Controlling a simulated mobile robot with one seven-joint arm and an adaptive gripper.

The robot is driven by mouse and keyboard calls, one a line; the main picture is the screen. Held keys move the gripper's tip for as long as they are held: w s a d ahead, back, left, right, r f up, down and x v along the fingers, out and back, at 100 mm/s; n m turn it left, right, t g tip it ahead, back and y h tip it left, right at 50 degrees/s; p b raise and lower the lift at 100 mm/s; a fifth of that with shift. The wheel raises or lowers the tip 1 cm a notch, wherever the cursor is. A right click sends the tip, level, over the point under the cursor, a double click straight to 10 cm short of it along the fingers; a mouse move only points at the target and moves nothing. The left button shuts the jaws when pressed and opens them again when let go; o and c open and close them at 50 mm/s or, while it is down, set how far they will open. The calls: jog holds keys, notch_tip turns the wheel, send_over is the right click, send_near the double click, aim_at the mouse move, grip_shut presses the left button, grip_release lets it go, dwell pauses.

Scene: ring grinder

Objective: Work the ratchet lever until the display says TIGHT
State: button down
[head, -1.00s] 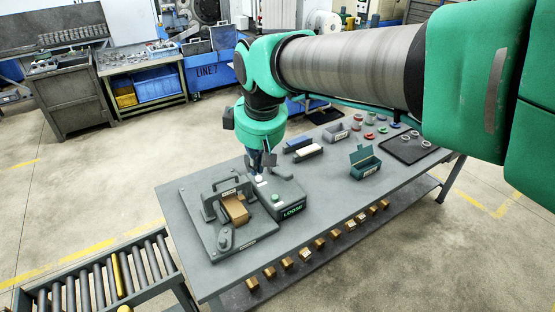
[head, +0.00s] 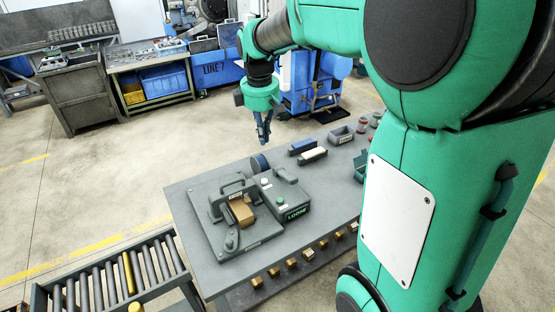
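The clamp fixture (head: 205,222) sits on the left end of the grey table. It has a dark arched handle, and a brown block (head: 243,212) lies in it. A short dark lever-like part (head: 231,240) is at its front; I cannot tell for sure whether this is the ratchet lever. The display (head: 297,212) on the grey box beside it reads LOOSE in green. The box carries a white knob (head: 265,182) and a green button (head: 280,200). My gripper (head: 264,141) points down beyond the table's back edge, clear of the fixture, with nothing visible in it. Its finger gap is too small to judge.
A dark blue round part (head: 260,163) stands at the table's back edge below my gripper. Blue and white-topped blocks (head: 312,155) and a grey bin (head: 341,135) lie to the right. A roller conveyor (head: 105,275) is at lower left. My arm hides the table's right side.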

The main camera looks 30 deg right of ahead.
jog(key=w+d+f+n+g+p, duration=0.2)
jog(key=w+d+f+n+p, duration=0.3)
jog(key=w+d, duration=0.45)
jog(key=n+g+p, duration=0.2)
jog(key=n+p, duration=0.1)
jog(key=p, duration=0.1)
send_over(293, 177)
jog(key=w, duration=0.5)
notch_tip(293, 177, down, 14)
jog(key=r, duration=0.1)
jog(key=shift+w+a+f+n+y, duration=0.1)
jog(key=shift+f+n+y, duration=0.25)
jog(key=shift+f, duration=0.5)
jog(key=shift+f+p, duration=0.15)
jog(key=shift+p, duration=0.15)
jog(key=p+x, duration=0.2)
jog(key=x, duration=1.1)
jog(key=shift+s+f, duration=0.25)
jog(key=shift+f, duration=0.05)
jog(key=shift+f, duration=0.1)
jog(key=shift+s+f+t+b, duration=0.65)
jog(key=shift+f+t+b, duration=0.3)
jog(key=shift+b, duration=0.5)
jog(key=shift+s+a+f+t+b, duration=0.1)
jog(key=shift+s+f+t+b, duration=0.25)
jog(key=shift+f+b, duration=0.5)
jog(key=shift+s+f, duration=0.1)
jog(key=shift+s, duration=0.05)
